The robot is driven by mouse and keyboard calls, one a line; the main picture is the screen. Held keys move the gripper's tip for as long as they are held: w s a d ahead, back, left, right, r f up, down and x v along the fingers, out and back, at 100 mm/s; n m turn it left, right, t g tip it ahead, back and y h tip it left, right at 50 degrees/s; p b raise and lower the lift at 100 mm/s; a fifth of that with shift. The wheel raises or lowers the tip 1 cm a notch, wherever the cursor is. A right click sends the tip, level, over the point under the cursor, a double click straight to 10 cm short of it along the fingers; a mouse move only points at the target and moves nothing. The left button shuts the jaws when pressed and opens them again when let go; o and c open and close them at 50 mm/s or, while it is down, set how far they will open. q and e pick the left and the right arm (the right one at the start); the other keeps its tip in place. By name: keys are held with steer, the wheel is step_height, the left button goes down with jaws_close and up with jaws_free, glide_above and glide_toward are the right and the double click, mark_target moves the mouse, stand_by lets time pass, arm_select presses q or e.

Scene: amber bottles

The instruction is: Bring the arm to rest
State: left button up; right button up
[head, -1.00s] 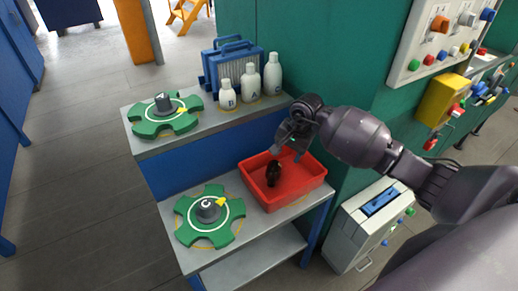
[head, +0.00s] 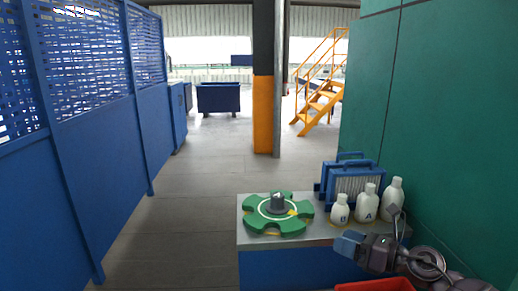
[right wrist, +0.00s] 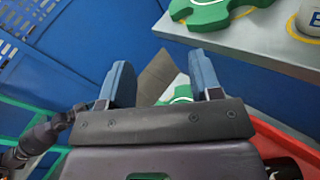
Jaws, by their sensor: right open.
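My right gripper (head: 348,245) is in the lower right of the head view, in front of the upper shelf's edge. In the right wrist view its two blue-grey fingers (right wrist: 162,82) stand apart with nothing between them. The red tray (head: 375,286) shows only as a strip at the bottom of the head view. In the right wrist view, the red tray (right wrist: 278,138) is at the lower right, with a dark bottle (right wrist: 285,168) partly visible there, apart from the fingers. My left gripper is not seen in the head view.
The upper shelf (head: 318,234) holds a green rotor-shaped fixture (head: 262,222), several white bottles (head: 367,205) and blue-framed filters (head: 357,184). A green wall (head: 440,120) stands at right and blue panels (head: 95,150) at left. The floor (head: 195,210) between is clear.

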steer(key=s+d+f+m+t+h, duration=0.35)
steer(key=f+m+h, duration=0.2)
steer(key=m, duration=1.05)
steer(key=s+d+f+m+t+h, duration=0.35)
steer(key=f+m+h, duration=0.2)
steer(key=m, duration=1.05)
steer(key=s+f+m+g+h, duration=0.1)
steer(key=s+f+m+g, duration=0.2)
steer(key=s+f+m, duration=0.2)
steer(key=s+f+m+g+h, duration=0.2)
steer(key=s+f+m+g, duration=0.1)
steer(key=s+f, duration=0.8)
steer(key=s+m, duration=0.1)
steer(key=s, duration=0.4)
steer(key=shift+s+m, duration=0.4)
steer(key=shift+a, duration=0.15)
steer(key=shift+c, duration=0.3)
